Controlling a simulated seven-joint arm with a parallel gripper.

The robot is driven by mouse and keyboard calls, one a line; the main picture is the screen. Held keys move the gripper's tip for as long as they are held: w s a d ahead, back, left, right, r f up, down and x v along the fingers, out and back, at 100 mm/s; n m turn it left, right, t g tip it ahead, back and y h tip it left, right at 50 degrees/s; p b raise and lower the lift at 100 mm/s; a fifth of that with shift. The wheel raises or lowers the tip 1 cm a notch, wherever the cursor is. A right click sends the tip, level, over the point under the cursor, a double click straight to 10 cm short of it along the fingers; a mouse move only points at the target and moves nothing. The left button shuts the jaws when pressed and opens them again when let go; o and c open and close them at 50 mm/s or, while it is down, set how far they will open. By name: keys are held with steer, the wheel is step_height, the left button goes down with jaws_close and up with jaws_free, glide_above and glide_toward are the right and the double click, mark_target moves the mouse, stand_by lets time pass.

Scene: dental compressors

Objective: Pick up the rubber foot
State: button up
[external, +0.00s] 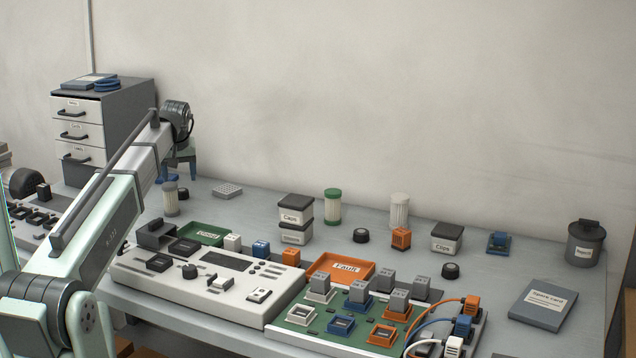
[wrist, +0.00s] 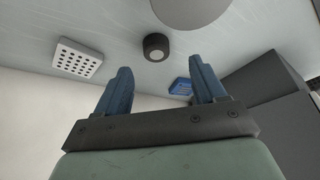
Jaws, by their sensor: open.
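My gripper (external: 178,176) is open and empty, with its blue fingers pointing down over the back left of the bench. In the wrist view the two fingers (wrist: 158,80) stand well apart. A small black round piece with a pale centre, which looks like a rubber foot (wrist: 156,46), lies beyond the fingertips, roughly between them and not touched. In the external view that foot (external: 183,194) sits on the bench just below my gripper. Similar black round pieces lie at the middle (external: 361,236) and further right (external: 450,271).
A grey filter cylinder (external: 170,199) stands close beside the foot. A perforated grey block (external: 227,190) lies to its right, also in the wrist view (wrist: 78,58). A drawer cabinet (external: 120,120) rises at the left. Consoles and trays fill the front.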

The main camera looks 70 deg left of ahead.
mark_target(182, 190)
steer(key=shift+w+x, duration=0.15)
steer(key=shift+x, duration=1.2)
steer(key=shift+w+x, duration=0.1)
steer(key=shift+x, duration=1.25)
steer(key=shift+d, duration=0.1)
steer(key=c, duration=1.1)
steer(key=shift+c, duration=0.2)
